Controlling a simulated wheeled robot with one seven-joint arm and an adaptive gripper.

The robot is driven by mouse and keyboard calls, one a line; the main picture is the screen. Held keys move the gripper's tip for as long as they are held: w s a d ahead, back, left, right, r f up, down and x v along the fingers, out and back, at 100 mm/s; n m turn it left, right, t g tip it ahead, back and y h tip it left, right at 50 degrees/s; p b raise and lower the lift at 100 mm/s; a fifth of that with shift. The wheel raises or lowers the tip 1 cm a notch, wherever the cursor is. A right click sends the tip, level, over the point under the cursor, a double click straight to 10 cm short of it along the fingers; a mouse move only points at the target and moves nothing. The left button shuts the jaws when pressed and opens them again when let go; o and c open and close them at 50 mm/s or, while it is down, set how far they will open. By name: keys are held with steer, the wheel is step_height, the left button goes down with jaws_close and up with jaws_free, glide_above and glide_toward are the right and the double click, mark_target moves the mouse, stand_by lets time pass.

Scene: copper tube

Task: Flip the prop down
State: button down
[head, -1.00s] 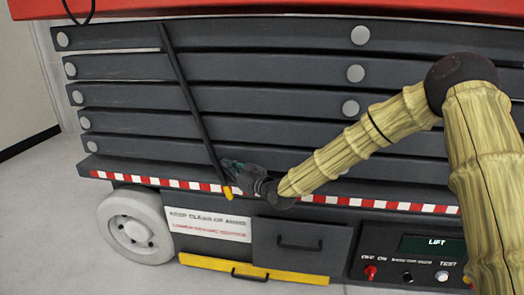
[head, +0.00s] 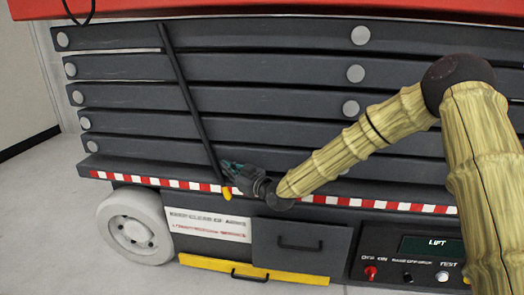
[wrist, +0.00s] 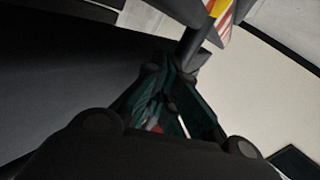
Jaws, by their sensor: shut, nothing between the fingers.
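The prop (head: 193,105) is a long dark bar with a yellow tip (head: 227,194). It leans against the front of the lift's stacked dark arms, its top near the upper left and its tip low at the red-and-white striped rail. My gripper (head: 226,172) is beside the bar's lower end, just above the yellow tip, at its right. In the wrist view my gripper (wrist: 184,82) is shut with its fingertips close to the dark bar (wrist: 191,46); the yellow tip (wrist: 217,8) shows at the top. I cannot tell whether the fingers touch the bar.
The striped rail (head: 330,199) runs along the machine below the stacked arms (head: 270,98). A grey wheel (head: 134,228) stands lower left. A control panel (head: 412,257) marked LIFT is lower right, below my arm. Open floor lies left.

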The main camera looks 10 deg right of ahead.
mark_target(287, 133)
steer(key=shift+s+d+r+p, duration=0.9)
steer(key=shift+d+r+p, duration=0.95)
steer(key=shift+d, duration=0.45)
steer(key=shift+s+d+r+p, duration=0.9)
steer(key=shift+d+r+p, duration=0.95)
steer(key=shift+d, duration=0.4)
steer(key=shift+s+d+r+p, duration=0.9)
steer(key=shift+d+r+p, duration=0.95)
steer(key=shift+d, duration=0.45)
steer(key=shift+r, duration=0.1)
steer(key=shift+s+d+r+p, duration=0.2)
steer(key=shift+d+r+p, duration=0.3)
steer(key=shift+p, duration=0.05)
steer(key=shift+s+d+r+p, duration=0.3)
steer(key=shift+d+r+p, duration=0.2)
steer(key=shift+d+p, duration=0.15)
steer(key=shift+s+d+r+p, duration=0.3)
steer(key=shift+d+r+p, duration=0.2)
steer(key=shift+d, duration=0.25)
steer(key=shift+f, duration=0.15)
